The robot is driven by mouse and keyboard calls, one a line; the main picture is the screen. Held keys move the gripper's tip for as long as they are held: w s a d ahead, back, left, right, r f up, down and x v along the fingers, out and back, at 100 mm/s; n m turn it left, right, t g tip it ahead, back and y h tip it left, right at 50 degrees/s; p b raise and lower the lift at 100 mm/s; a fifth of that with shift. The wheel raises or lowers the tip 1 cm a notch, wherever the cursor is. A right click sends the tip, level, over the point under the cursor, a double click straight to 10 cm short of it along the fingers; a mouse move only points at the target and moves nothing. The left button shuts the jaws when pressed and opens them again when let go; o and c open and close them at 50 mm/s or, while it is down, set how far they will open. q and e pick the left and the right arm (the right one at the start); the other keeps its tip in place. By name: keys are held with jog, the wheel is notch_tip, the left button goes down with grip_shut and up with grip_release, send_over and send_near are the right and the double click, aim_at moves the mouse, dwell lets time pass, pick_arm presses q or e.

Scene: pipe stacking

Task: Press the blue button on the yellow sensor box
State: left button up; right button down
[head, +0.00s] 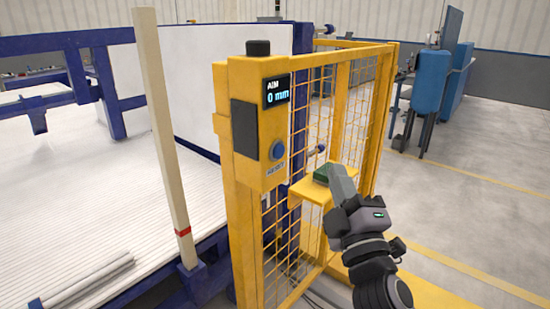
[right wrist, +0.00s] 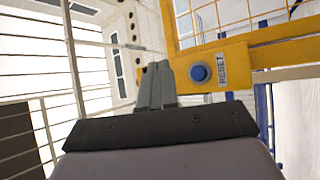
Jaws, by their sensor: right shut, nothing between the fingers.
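The yellow sensor box (head: 259,125) stands upright on a yellow mesh frame in the middle of the head view. It has a display reading "AIM 0 mm" and a round blue button (head: 278,150) low on its front, above a RESET label. In the right wrist view the blue button (right wrist: 200,73) is right of the fingertips, beside the RESET label. My right gripper (head: 338,172) is shut and empty. In the head view it is to the right of the button and slightly lower, apart from it. My left gripper is not in view.
A small yellow shelf (head: 311,190) with a dark green item (head: 324,173) on it is by my right gripper. Yellow mesh panels (head: 343,105) stand behind. A pale post (head: 162,130) and a white ribbed bed (head: 75,190) are at left. Open floor (head: 470,190) lies at right.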

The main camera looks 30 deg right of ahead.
aim_at(279, 152)
jog(key=shift+r+h, duration=0.1)
jog(key=shift+h, duration=0.2)
jog(key=w+a, duration=0.3)
jog(key=w, duration=0.5)
jog(key=shift+a+b, duration=0.2)
jog(key=shift+b, duration=0.2)
jog(key=shift+w, duration=0.1)
dwell(1.8)
jog(key=shift+w+a, duration=0.15)
jog(key=shift+w, duration=0.2)
jog(key=shift+w+a+b, duration=0.15)
jog(key=shift+w+b, duration=0.15)
dwell(0.6)
jog(key=shift+s, duration=0.15)
jog(key=shift+s+d, duration=0.3)
jog(key=shift+s, duration=0.25)
